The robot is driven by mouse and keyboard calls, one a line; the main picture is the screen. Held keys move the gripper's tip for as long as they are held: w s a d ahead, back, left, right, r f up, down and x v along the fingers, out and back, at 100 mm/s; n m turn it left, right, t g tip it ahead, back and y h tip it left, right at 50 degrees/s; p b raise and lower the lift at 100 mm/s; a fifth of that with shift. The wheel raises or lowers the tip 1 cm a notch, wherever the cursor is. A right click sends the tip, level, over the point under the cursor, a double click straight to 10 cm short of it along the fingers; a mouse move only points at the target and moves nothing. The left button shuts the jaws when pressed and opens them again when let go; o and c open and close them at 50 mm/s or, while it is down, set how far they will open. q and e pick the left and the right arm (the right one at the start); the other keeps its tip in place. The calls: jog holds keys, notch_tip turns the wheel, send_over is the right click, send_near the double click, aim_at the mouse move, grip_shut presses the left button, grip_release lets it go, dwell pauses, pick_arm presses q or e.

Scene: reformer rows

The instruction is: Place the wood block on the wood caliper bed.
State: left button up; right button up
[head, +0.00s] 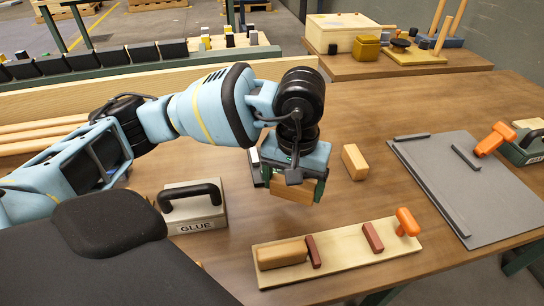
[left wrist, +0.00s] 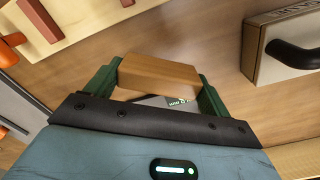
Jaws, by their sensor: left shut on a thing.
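My left gripper (head: 292,188) is shut on a tan wood block (head: 290,191), held behind the wood caliper bed. In the left wrist view the block (left wrist: 158,75) spans the gap between the green fingers of the gripper (left wrist: 158,88). The wood caliper bed (head: 342,250) is a pale board with two red-brown jaws and an orange handle (head: 406,222). Another wood block (head: 282,253) lies at its left end, beside the left jaw (head: 313,251). Part of the bed shows at upper left in the left wrist view (left wrist: 82,22). My right gripper is not in view.
A loose wood block (head: 355,162) lies right of my gripper. A grey caliper board (head: 430,180) with an orange handle (head: 494,138) lies at right. A GLUE box (head: 192,208) stands at left. A partly hidden dark object (head: 254,161) is behind my gripper.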

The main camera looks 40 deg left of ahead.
pick_arm(q)
jog(key=n, duration=0.6)
jog(key=shift+w, duration=0.25)
jog(key=n, duration=0.6)
jog(key=shift+w+r, duration=0.15)
jog(key=shift+w, duration=0.1)
jog(key=n, duration=0.8)
jog(key=w+n, duration=0.1)
jog(key=n, duration=0.3)
jog(key=shift+a+r+n, duration=0.1)
jog(key=shift+a+n, duration=0.05)
jog(key=shift+n, duration=0.15)
jog(key=w+a, duration=0.3)
jog(key=a, duration=0.1)
jog(key=w+a+f, duration=0.1)
jog(key=w+a, duration=0.1)
jog(key=a, duration=0.3)
jog(key=w+a, duration=0.3)
jog(key=a, duration=0.1)
jog(key=shift+w+a+f+p, duration=0.15)
jog(key=shift+w+f+p, duration=0.1)
jog(key=shift+w+p, duration=0.1)
jog(key=shift+f, duration=1.75)
